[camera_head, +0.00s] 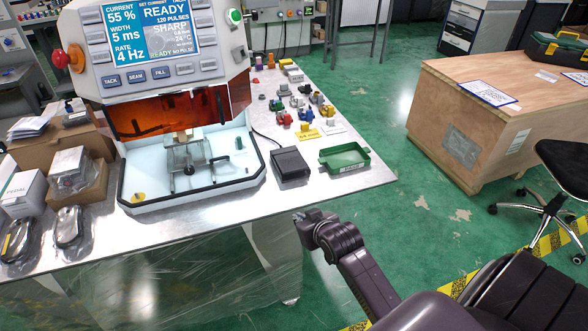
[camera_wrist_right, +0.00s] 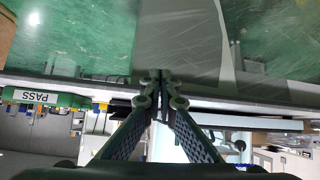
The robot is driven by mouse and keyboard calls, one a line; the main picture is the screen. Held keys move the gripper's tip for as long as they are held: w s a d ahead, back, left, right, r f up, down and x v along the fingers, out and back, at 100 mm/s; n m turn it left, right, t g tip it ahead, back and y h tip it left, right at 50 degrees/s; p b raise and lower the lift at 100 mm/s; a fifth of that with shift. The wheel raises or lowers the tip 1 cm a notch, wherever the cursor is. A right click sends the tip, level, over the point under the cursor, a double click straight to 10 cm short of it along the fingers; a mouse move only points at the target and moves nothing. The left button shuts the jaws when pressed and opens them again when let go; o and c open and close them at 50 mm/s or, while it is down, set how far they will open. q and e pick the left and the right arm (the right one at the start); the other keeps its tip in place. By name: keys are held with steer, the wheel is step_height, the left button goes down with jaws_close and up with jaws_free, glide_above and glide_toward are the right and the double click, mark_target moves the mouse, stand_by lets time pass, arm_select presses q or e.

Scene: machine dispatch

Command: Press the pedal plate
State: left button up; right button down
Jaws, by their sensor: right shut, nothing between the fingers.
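The pedal plate (camera_head: 290,163) is a black, low, box-like pedal lying on the metal bench, with a cable running back from it. It sits right of the machine's white base and left of the green tray. My right gripper (camera_head: 302,218) is in front of the bench's front edge, below and apart from the pedal. In the right wrist view the right gripper (camera_wrist_right: 161,78) has its fingertips together with nothing between them, and the bench edge lies behind them. My left gripper is not in view.
The machine (camera_head: 165,60) reads READY. Small coloured parts (camera_head: 284,118) lie behind. A wooden crate (camera_head: 450,110) and a stool (camera_head: 566,165) stand right.

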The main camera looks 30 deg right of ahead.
steer(key=w+d+r+t, duration=0.1)
steer(key=w+d+r, duration=0.1)
steer(key=r, duration=0.5)
steer(key=w+d+r+m+t+h, duration=0.1)
steer(key=w+d+r+t, duration=0.1)
steer(key=r, duration=0.6)
steer(key=shift+w+d+m+h+b, duration=0.3)
steer(key=shift+w+d+b, duration=0.05)
steer(key=shift+d, duration=0.35)
steer(key=shift+w, duration=0.1)
glide_above(296, 169)
steer(key=f, duration=0.3)
steer(key=shift+w+d+f+p, duration=0.1)
steer(key=shift+w+f+p, duration=0.1)
steer(key=shift+w+p, duration=0.1)
step_height(296, 169, down, 3)
steer(key=shift+s+r, duration=0.1)
steer(key=shift+r, duration=0.1)
steer(key=shift+s+f, duration=0.1)
steer(key=shift+f, duration=0.65)
steer(key=shift+f, duration=0.1)
